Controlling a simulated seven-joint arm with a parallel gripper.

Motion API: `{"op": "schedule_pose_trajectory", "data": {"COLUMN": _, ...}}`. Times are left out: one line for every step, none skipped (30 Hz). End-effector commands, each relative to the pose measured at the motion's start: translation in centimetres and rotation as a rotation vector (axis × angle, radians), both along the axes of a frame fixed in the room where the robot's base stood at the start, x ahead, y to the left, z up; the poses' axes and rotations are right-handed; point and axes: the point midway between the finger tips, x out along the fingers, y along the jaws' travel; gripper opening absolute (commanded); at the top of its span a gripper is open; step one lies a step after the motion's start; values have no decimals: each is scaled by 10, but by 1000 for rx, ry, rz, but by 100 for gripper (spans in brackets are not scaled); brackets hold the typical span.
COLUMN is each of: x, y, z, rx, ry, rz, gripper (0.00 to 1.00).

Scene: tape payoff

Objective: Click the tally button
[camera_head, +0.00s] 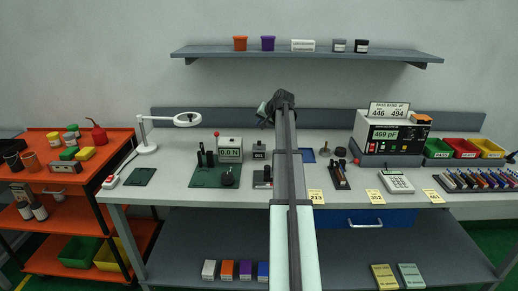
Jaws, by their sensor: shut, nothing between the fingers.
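I cannot make out the tally button for certain. A small dark grey device (259,150) stands on the bench just left of my arm and may be the tally counter; its button is too small to tell. A dark block with a light front (262,178) sits nearer the bench's front edge, partly beside my arm. My gripper (264,114) is at the far end of my raised arm, above and behind these, touching neither. It is small and dark here; it looks shut and empty. My arm hides a strip of the bench behind it.
A force gauge box (230,149) reading 10.0 N and a green mat (208,179) lie to the left. A shelf (306,53) hangs above.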

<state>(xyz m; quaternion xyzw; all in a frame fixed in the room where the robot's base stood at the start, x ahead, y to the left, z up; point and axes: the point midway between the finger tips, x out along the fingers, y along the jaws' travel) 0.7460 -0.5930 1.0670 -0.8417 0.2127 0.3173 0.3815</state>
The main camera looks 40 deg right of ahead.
Motion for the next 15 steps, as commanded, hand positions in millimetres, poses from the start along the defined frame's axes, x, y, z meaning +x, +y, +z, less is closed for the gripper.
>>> {"op": "schedule_pose_trajectory", "data": {"x": 0, "y": 0, "z": -4, "rx": 1, "ry": 1, "rz": 1, "gripper": 0}}
{"op": "schedule_pose_trajectory", "data": {"x": 0, "y": 0, "z": -6, "rx": 1, "ry": 1, "rz": 0, "gripper": 0}}
{"op": "schedule_pose_trajectory", "data": {"x": 0, "y": 1, "z": -10, "rx": 2, "ry": 1, "rz": 0, "gripper": 0}}
{"op": "schedule_pose_trajectory", "data": {"x": 0, "y": 1, "z": -14, "rx": 2, "ry": 1, "rz": 0, "gripper": 0}}
{"op": "schedule_pose_trajectory", "data": {"x": 0, "y": 1, "z": -17, "rx": 3, "ry": 1, "rz": 0, "gripper": 0}}
{"op": "schedule_pose_trajectory", "data": {"x": 0, "y": 1, "z": -22, "rx": 3, "ry": 1, "rz": 0, "gripper": 0}}
{"op": "schedule_pose_trajectory", "data": {"x": -1, "y": 1, "z": -25, "rx": 2, "ry": 0, "rz": -1, "gripper": 0}}
{"op": "schedule_pose_trajectory", "data": {"x": -1, "y": 1, "z": -29, "rx": 1, "ry": 1, "rz": 0, "gripper": 0}}
{"op": "schedule_pose_trajectory", "data": {"x": 0, "y": 1, "z": -34, "rx": 1, "ry": 1, "rz": 0, "gripper": 0}}
{"op": "schedule_pose_trajectory", "data": {"x": 0, "y": 1, "z": -37, "rx": 2, "ry": 1, "rz": 0, "gripper": 0}}
{"op": "schedule_pose_trajectory", "data": {"x": 0, "y": 1, "z": -41, "rx": 2, "ry": 1, "rz": 0, "gripper": 0}}
{"op": "schedule_pose_trajectory", "data": {"x": 0, "y": 1, "z": -46, "rx": 2, "ry": 1, "rz": 0, "gripper": 0}}
{"op": "schedule_pose_trajectory", "data": {"x": 0, "y": 1, "z": -50, "rx": 1, "ry": 1, "rz": 1, "gripper": 0}}
{"op": "schedule_pose_trajectory", "data": {"x": -1, "y": 1, "z": -53, "rx": 1, "ry": 1, "rz": 1, "gripper": 0}}
{"op": "schedule_pose_trajectory", "data": {"x": -1, "y": 1, "z": -57, "rx": 1, "ry": 1, "rz": 1, "gripper": 0}}
